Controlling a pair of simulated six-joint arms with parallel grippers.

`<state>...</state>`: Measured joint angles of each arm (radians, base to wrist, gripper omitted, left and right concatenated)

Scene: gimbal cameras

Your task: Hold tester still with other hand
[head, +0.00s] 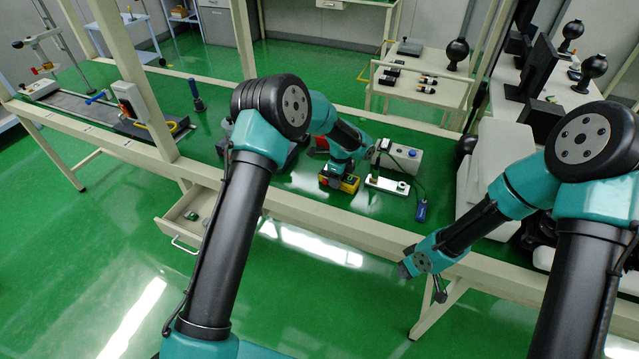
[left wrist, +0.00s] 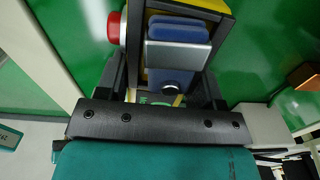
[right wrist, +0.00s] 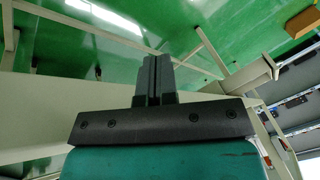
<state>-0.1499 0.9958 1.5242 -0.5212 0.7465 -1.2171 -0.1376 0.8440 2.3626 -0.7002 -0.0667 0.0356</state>
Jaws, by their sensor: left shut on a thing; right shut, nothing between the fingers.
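A yellow and black boxed device (head: 340,182), which looks like the tester, sits on the green tabletop near the front edge. My left gripper (head: 343,170) is shut on it from above. In the left wrist view the yellow and black device (left wrist: 222,5) lies between the two fingers, with blue parts and a metal clip-like plate (left wrist: 178,56) on it. A red button (left wrist: 114,27) shows beside it. My right gripper (head: 440,290) is shut and empty, in front of the table's front edge and away from the device. The right wrist view shows its fingers (right wrist: 154,75) together.
An open drawer (head: 190,215) juts out at the front left. My left arm hides part of the table.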

